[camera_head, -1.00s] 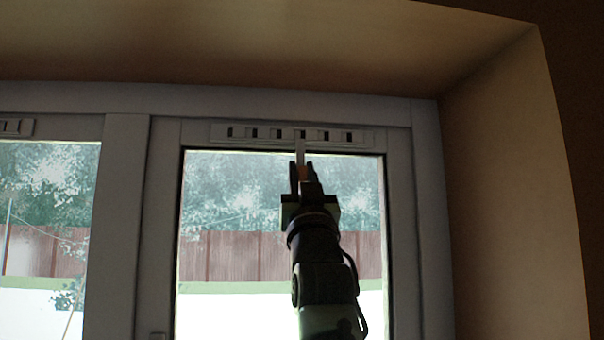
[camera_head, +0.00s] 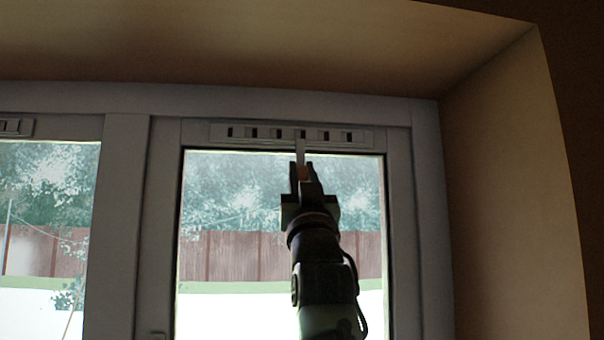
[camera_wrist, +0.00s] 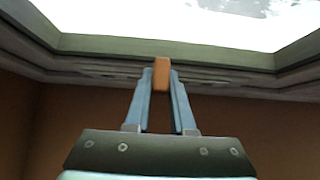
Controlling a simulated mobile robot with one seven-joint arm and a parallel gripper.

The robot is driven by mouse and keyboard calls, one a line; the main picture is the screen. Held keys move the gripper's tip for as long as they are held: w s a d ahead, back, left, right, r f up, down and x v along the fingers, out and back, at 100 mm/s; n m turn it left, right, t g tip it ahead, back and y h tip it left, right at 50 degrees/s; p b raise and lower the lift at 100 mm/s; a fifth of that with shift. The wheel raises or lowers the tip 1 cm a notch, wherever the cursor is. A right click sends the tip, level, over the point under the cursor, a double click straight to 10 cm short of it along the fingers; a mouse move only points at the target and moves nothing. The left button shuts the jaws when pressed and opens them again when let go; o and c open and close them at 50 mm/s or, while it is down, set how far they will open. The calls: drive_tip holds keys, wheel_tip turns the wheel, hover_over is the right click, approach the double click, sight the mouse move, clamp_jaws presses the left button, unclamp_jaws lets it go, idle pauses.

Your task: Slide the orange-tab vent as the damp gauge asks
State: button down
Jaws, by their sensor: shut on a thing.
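The vent (camera_head: 215,133) is a pale slotted strip along the top of the right window frame, with several dark openings showing. A light stem (camera_head: 301,148) comes down from it to an orange tab (camera_head: 303,173). My gripper (camera_head: 302,168) reaches up from below and is shut on the tab. In the wrist view the orange tab (camera_wrist: 162,74) stands between the two blue-grey fingers of my gripper (camera_wrist: 161,80). The fingers hide part of the tab in the head view. I cannot make out a damp gauge in either view.
A second vent (camera_head: 15,127) sits on the left window frame at the picture's edge. The window pane (camera_head: 230,200) is behind my arm. The plaster reveal (camera_head: 510,200) is at the right, with free room between it and my gripper. The plaster soffit (camera_head: 250,45) is above.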

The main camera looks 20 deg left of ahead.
drive_tip(key=shift+w+d, duration=0.25)
drive_tip(key=shift+d, duration=0.4)
drive_tip(key=c, duration=1.2)
unclamp_jaws()
drive_tip(key=o, duration=0.4)
drive_tip(key=shift+w+d, duration=0.1)
drive_tip(key=shift+d, duration=0.05)
drive_tip(key=shift+o, duration=0.2)
drive_tip(key=b+v, duration=1)
drive_tip(key=v, duration=0.3)
drive_tip(key=shift+b, duration=0.3)
